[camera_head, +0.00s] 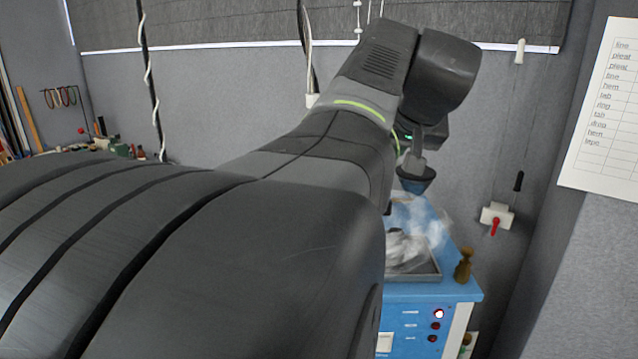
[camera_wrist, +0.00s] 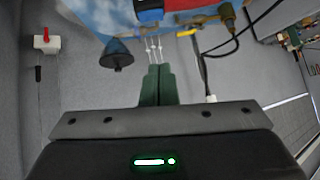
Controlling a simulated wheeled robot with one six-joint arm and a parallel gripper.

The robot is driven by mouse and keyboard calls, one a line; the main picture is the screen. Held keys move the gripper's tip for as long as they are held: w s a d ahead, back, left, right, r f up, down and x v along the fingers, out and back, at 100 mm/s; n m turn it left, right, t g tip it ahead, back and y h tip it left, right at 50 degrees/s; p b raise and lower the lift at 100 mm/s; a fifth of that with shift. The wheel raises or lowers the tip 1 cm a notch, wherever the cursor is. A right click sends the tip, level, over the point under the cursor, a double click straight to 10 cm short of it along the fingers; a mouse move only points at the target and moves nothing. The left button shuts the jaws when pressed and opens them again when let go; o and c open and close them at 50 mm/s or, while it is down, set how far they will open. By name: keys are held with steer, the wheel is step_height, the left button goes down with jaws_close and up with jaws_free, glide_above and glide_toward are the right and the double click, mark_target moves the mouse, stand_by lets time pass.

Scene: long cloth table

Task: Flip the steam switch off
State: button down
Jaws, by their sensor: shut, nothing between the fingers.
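My gripper (camera_wrist: 157,72) shows in the wrist view as two dark green fingers pressed together, with nothing between them. In the head view its fingertips are hidden behind my arm. A blue cabinet (camera_head: 462,292) stands below my wrist, its front carrying a glowing red light (camera_head: 438,314), darker round controls (camera_head: 435,326) and a pale square plate (camera_head: 384,342). A white box with a red lever (camera_head: 495,225) is on the wall to the right; in the wrist view the red lever (camera_wrist: 45,34) is at upper left, apart from my fingers. I cannot tell which is the steam switch.
White steam (camera_head: 432,228) rises over a dark-rimmed tray (camera_head: 425,276) on the cabinet. A brown peg-like object (camera_head: 463,266) stands beside it. A dark cone (camera_wrist: 117,55) is left of my fingers. A black cable (camera_wrist: 203,70) hangs to their right.

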steer(key=x, duration=0.7)
steer(key=shift+w+f, duration=0.2)
step_height(320, 180, down, 3)
steer(key=shift+a+r+p, duration=0.2)
steer(key=shift+r+p, duration=0.05)
steer(key=shift+p, duration=0.05)
steer(key=shift+f, duration=0.7)
steer(key=shift+a+f, duration=0.2)
steer(key=shift+f, duration=0.1)
steer(key=shift+d, duration=0.15)
steer(key=shift+s+d+r, duration=0.1)
steer(key=shift+d+r, duration=0.05)
steer(key=shift+d, duration=0.55)
